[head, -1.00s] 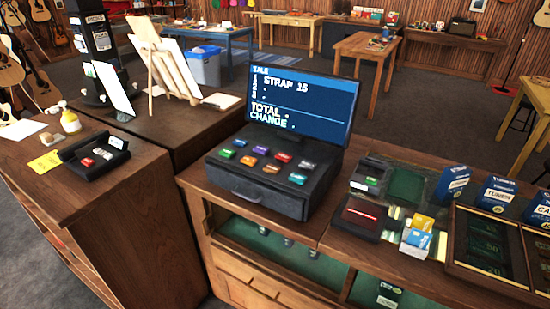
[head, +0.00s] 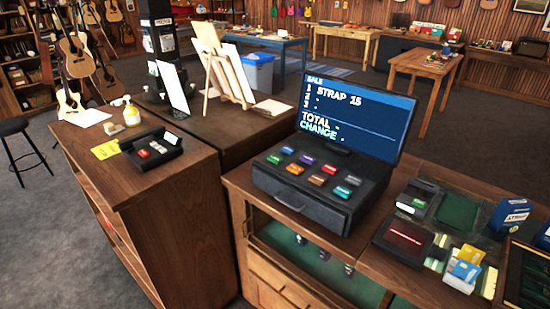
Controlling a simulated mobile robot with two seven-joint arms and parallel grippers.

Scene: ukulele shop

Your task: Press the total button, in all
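The cash register (head: 318,207) stands on the wooden counter, right of the middle in the head view. Its screen (head: 357,108) reads "SALE", "1 STRAP 15", with the lines "TOTAL" and "CHANGE" showing no amount. The button labels are too small to read, so I cannot tell which is total. Neither of my grippers is in view.
A dark scanner-like device with a red line (head: 405,239), a card holder (head: 463,266) and a small card terminal (head: 416,199) stand right of the register. A black device (head: 152,148) lies on the left counter. Floor is open at lower left.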

